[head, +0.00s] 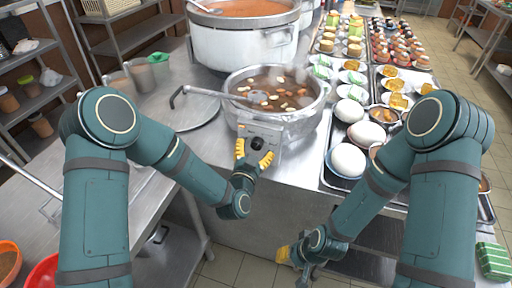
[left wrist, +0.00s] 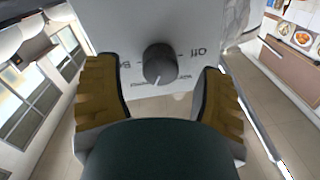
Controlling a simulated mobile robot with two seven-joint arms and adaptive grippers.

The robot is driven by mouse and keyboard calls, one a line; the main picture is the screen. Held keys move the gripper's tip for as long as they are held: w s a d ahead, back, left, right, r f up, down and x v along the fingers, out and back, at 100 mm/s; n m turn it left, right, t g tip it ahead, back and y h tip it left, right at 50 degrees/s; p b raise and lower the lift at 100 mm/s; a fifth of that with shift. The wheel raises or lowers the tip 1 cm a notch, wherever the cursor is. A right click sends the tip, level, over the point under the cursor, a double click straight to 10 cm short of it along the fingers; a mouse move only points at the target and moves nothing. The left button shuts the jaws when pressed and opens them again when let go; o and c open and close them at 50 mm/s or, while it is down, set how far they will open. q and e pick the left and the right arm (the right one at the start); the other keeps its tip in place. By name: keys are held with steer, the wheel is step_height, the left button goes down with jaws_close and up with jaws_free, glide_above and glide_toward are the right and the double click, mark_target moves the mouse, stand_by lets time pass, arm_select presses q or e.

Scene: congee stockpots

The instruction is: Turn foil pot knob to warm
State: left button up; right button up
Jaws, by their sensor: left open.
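The foil pot (head: 285,122) stands on the steel counter, wrapped in foil and filled with brown broth with pieces floating in it. Its control box (head: 274,132) faces me with a dark round knob (head: 257,143). My left gripper (head: 254,153) is open at the knob, with its yellow fingers on either side. In the left wrist view, the knob (left wrist: 160,64) sits between the two fingers with a visible gap on each side. A white pointer line and partly readable lettering, including "Off", show on the panel (left wrist: 190,35). My right gripper (head: 287,255) hangs low at the counter's front; its fingers are unclear.
A large white stockpot (head: 243,42) stands behind.

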arm_select(q)
steer(key=shift+x, duration=0.8)
steer(key=shift+c, duration=0.2)
jaws_close()
steer(key=shift+n, duration=0.3)
steer(key=n, duration=1)
steer(key=shift+n+g+h, duration=0.3)
steer(key=shift+n, duration=0.1)
